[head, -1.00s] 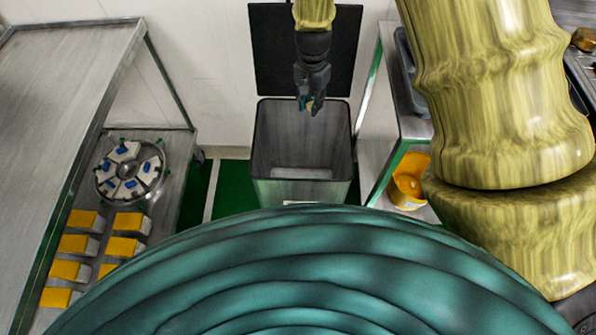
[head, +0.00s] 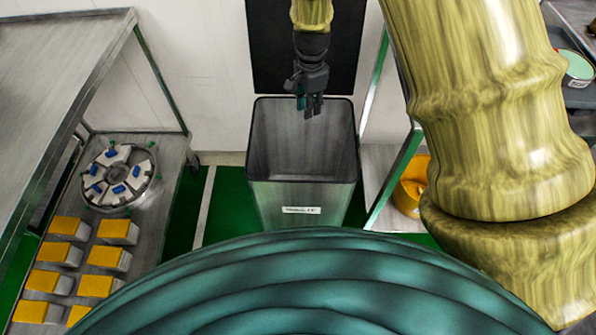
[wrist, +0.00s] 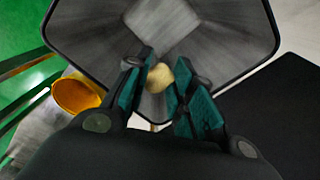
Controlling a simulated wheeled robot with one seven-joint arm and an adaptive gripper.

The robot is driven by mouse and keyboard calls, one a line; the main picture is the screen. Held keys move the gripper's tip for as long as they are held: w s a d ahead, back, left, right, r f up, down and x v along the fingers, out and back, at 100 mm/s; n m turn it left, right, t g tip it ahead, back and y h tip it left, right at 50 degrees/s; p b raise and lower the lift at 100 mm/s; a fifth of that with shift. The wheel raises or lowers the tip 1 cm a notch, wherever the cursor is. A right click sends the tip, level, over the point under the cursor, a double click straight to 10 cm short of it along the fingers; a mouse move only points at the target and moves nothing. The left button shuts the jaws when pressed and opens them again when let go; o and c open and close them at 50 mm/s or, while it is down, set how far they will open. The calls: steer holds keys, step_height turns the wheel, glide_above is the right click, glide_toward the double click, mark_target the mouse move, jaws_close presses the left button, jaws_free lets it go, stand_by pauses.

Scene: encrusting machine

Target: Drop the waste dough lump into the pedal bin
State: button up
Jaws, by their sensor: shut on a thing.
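The waste dough lump (wrist: 160,78) is small and pale yellow, and shows between the fingertips in the wrist view. My gripper (wrist: 158,85) is shut on it, with teal pads on both sides. In the head view my gripper (head: 309,108) hangs over the back part of the pedal bin's opening, and the lump cannot be made out there. The pedal bin (head: 302,194) is a grey square bin with a dark rim. Its black lid (head: 300,60) stands open against the wall. The bin also fills the upper middle of the wrist view (wrist: 95,40).
A steel trolley on the left carries a round segmented part (head: 120,177) and several yellow-topped blocks (head: 69,228). A yellow container (head: 411,187) sits on a shelf right of the bin (wrist: 76,95). Green floor (head: 225,205) shows left of the bin.

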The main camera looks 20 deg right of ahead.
step_height(320, 180, down, 5)
steer(key=b, duration=0.5)
steer(key=shift+r, duration=0.1)
steer(key=o, duration=0.8)
step_height(320, 180, up, 12)
stand_by(0.4)
stand_by(0.3)
